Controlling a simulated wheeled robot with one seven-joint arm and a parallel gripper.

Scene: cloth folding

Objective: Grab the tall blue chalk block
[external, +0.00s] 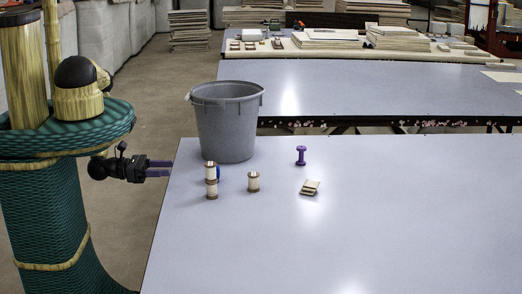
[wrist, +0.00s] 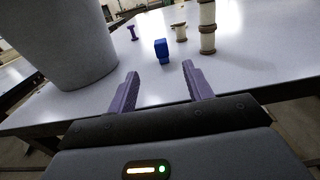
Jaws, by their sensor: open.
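The tall blue chalk block (wrist: 162,50) stands on the table in the wrist view, ahead of my fingers and between their lines. In the external view only a blue sliver of it (external: 218,172) shows behind the stacked spools. My gripper (external: 160,168) is at the table's left edge in the external view, apart from the block. In the wrist view its two purple fingers (wrist: 160,80) are spread apart with nothing between them.
A grey bucket (external: 226,125) stands close behind the block. Stacked cream spools (external: 211,181), a single spool (external: 253,181), a purple spool (external: 301,155) and a folded cloth-like piece (external: 310,187) stand or lie nearby. The table's (external: 400,230) front and right are clear.

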